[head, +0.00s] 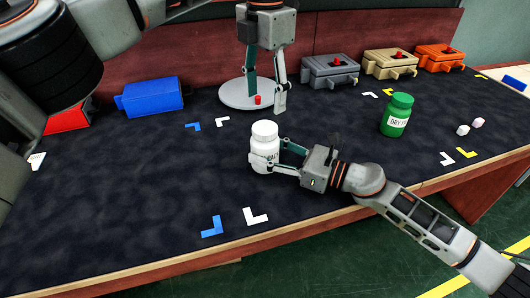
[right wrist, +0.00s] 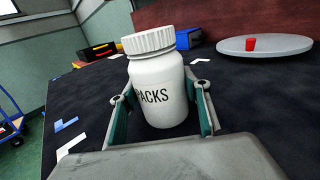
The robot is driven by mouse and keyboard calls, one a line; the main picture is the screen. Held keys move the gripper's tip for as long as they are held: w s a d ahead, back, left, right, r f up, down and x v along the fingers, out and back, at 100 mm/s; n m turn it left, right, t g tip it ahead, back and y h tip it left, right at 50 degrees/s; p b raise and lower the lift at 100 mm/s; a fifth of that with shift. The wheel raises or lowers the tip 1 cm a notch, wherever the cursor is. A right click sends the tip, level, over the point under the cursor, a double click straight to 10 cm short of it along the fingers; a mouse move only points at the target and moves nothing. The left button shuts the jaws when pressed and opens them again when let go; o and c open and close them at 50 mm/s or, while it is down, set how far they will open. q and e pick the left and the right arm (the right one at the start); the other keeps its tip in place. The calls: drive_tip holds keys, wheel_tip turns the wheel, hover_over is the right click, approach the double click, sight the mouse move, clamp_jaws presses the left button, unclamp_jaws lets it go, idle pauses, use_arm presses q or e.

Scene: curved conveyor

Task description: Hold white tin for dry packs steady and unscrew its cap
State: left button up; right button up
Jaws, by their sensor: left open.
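The white tin (head: 264,135) stands upright on the dark table top with its ribbed white cap on. The right wrist view shows it close (right wrist: 158,90), with the letters "PACKS" on its label. My right gripper (head: 268,160) has one finger on each side of the tin's body, below the cap, and appears shut on it. My left gripper (head: 265,98) is open and empty, pointing down above and behind the tin, apart from the cap.
A green bottle (head: 396,116) labelled "DRY F…" stands to the right, near two small white pieces (head: 463,130). A grey disc (head: 234,93) with a small red piece lies behind the tin. Blue (head: 152,97), grey, tan and orange boxes line the back. The table's front left is clear.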

drive_tip(key=o, duration=1.4)
drive_tip(key=shift+d, duration=0.1)
